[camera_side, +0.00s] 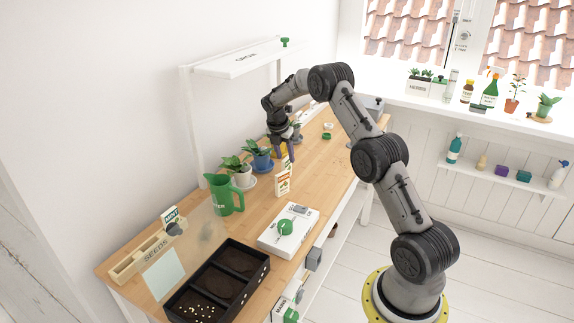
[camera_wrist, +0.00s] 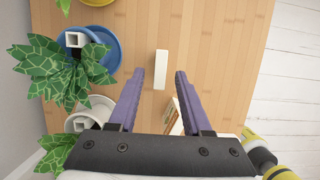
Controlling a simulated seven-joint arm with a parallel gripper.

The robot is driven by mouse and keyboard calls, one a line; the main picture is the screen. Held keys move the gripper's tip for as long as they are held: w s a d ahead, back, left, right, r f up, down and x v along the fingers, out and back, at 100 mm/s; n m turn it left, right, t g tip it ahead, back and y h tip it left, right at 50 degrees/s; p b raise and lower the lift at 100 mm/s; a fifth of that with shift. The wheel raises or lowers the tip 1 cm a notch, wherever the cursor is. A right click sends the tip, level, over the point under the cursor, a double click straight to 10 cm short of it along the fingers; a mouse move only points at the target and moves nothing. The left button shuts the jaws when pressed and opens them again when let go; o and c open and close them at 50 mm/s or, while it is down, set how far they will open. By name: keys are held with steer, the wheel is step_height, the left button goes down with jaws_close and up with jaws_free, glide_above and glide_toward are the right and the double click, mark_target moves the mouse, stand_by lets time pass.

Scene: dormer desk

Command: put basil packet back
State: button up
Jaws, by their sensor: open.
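My gripper (camera_side: 284,150) is open above the wooden desk, fingers pointing down. In the wrist view its two purple fingers (camera_wrist: 160,76) show on either side of the pale, narrow top of a standing thing (camera_wrist: 162,70), seemingly a packet; I cannot tell how far below the tips it is. A white packet with orange and green print (camera_side: 283,183) stands upright on the desk, and another packet (camera_side: 288,163) is partly hidden just below the gripper. Their names are too small to read. The wooden SEEDS box (camera_side: 127,268) at the left front holds a MINT packet (camera_side: 171,214).
Potted plants on saucers, one in a blue pot (camera_side: 262,161), stand close left of the gripper. A clear panel (camera_side: 203,228) rises beside the box.

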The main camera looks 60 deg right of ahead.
steer(key=s+a+r+m+t, duration=0.1)
steer(key=s+a+r+m, duration=0.1)
steer(key=a+r, duration=0.55)
steer(key=s+a+r+m+t, duration=0.1)
steer(key=s+a+r+m, duration=0.15)
steer(key=a+r, duration=0.5)
steer(key=s+a+r+m+t+y, duration=0.1)
steer(key=s+a+r+m, duration=0.3)
steer(key=s+a+r, duration=0.3)
steer(key=s+a+f+m+t+y, duration=0.1)
steer(key=s+a+m, duration=0.3)
steer(key=s+a, duration=0.3)
steer(key=s+a+f+m+t+y, duration=0.1)
steer(key=s+a+m, duration=0.4)
steer(key=s, duration=0.8)
steer(key=shift+a+t, duration=0.3)
steer(key=shift+a, duration=0.75)
